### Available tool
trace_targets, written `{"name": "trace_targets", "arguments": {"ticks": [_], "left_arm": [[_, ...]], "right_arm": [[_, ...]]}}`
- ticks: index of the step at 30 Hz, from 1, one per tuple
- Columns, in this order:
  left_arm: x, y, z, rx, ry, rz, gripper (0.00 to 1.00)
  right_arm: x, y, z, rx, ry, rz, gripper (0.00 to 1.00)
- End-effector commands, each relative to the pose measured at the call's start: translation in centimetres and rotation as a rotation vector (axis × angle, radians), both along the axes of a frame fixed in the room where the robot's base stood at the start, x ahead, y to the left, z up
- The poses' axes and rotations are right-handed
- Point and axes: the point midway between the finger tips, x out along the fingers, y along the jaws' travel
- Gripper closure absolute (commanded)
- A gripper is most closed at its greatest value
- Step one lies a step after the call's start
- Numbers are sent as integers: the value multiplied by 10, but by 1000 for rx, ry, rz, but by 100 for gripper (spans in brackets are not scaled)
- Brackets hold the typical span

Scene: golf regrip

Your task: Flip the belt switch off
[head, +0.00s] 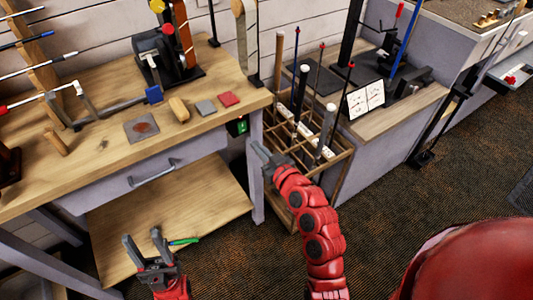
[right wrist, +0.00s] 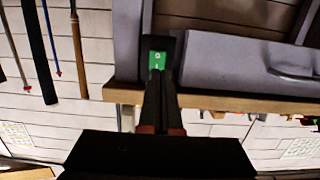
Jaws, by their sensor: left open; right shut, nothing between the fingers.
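The belt switch (head: 238,127) is a small dark box with a green face, under the workbench's front right corner. In the right wrist view the green switch (right wrist: 157,60) is straight ahead of my fingertips; which way it is set is too small to tell. My right gripper (head: 257,148) is shut and empty, just right of and below the switch. In the right wrist view its fingertips (right wrist: 158,76) reach the switch's edge in the picture; I cannot tell whether they touch. My left gripper (head: 146,241) is open and empty in front of the lower shelf.
A wooden rack (head: 335,160) of clubs stands close right of my right gripper. A green-handled tool (head: 184,241) lies by my left gripper.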

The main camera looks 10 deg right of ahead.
Motion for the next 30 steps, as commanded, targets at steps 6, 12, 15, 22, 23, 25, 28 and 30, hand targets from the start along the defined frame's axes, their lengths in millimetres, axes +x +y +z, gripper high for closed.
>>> {"name": "trace_targets", "arguments": {"ticks": [6, 12, 15, 22, 23, 25, 28, 30], "left_arm": [[0, 0, 9, 0, 0, 0, 50], [0, 0, 12, 0, 0, 0, 50], [0, 0, 12, 0, 0, 0, 50], [0, 0, 12, 0, 0, 0, 50], [0, 0, 12, 0, 0, 0, 50], [0, 0, 12, 0, 0, 0, 50], [0, 0, 6, 0, 0, 0, 50], [0, 0, -5, 0, 0, 0, 50]], "right_arm": [[39, 14, -5, 1, 4, 2, 100], [58, 20, -7, 1, 0, -1, 100], [62, 21, -8, 0, 0, -1, 100], [63, 21, -9, 0, 0, -1, 100], [63, 21, -9, 0, 0, -1, 100], [63, 21, -9, 0, 0, -1, 100], [63, 21, -12, 1, -5, -2, 100], [65, 22, -16, 5, -16, -1, 100]]}}
